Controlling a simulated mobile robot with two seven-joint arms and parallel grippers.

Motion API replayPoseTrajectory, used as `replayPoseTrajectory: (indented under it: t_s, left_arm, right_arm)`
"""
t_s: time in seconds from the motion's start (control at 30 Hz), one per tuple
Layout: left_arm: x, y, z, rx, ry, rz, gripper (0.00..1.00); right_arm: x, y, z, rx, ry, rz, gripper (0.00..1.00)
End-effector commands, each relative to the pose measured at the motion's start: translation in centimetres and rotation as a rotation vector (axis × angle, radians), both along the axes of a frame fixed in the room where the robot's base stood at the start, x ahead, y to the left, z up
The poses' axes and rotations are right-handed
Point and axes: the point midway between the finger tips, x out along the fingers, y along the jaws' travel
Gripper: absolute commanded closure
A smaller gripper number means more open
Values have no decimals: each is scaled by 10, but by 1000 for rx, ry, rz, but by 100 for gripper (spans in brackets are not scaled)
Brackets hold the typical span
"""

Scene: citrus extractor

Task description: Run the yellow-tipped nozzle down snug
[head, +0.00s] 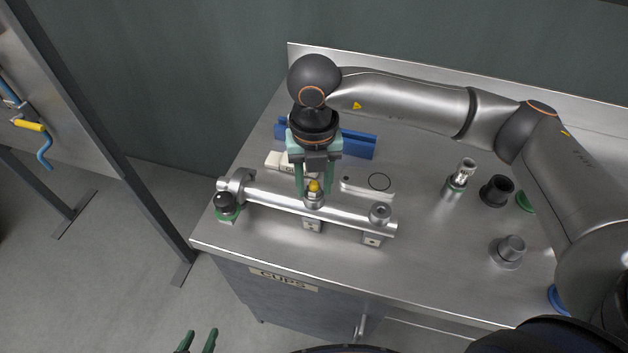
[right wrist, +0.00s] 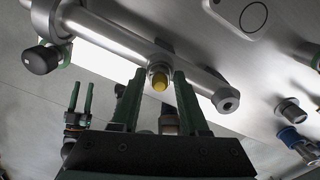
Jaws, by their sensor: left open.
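The yellow-tipped nozzle (head: 314,187) stands upright in the middle socket of a silver manifold pipe (head: 268,201). Its yellow tip (right wrist: 160,83) also shows in the right wrist view. My right gripper (head: 314,193) points down over the pipe with its green fingers apart, one on each side of the nozzle. In the right wrist view its fingertips (right wrist: 158,75) show gaps on both sides of the nozzle, so they do not grip it. How far the nozzle is seated cannot be told. My left gripper (head: 197,341) is open and empty at the bottom edge, away from the bench.
A black knob (head: 225,203) sits at the pipe's left end and an open socket (head: 380,211) near its right end. A blue rack (head: 358,144) is behind. A ribbed silver nozzle (head: 463,172), a black cup (head: 496,190) and a grey fitting (head: 510,250) stand at right.

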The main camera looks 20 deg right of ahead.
Motion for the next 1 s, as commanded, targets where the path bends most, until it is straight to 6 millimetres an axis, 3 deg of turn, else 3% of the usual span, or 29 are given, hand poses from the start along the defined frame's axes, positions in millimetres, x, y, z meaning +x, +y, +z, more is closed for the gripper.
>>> replayPoseTrajectory:
  t_s: [0.03, 0.3, 0.47, 1.0]
  left_arm:
    - [0, 0, 0, 0, 0, 0, 50]
    - [0, 0, 0, 0, 0, 0, 50]
    - [0, 0, 0, 0, 0, 0, 50]
    - [0, 0, 0, 0, 0, 0, 50]
  right_arm:
    - [0, 0, 0, 0, 0, -1, 63]
    - [0, 0, 0, 0, 0, -2, 93]
    - [0, 0, 0, 0, 1, -67, 93]
    - [0, 1, -1, 1, 2, -811, 93]
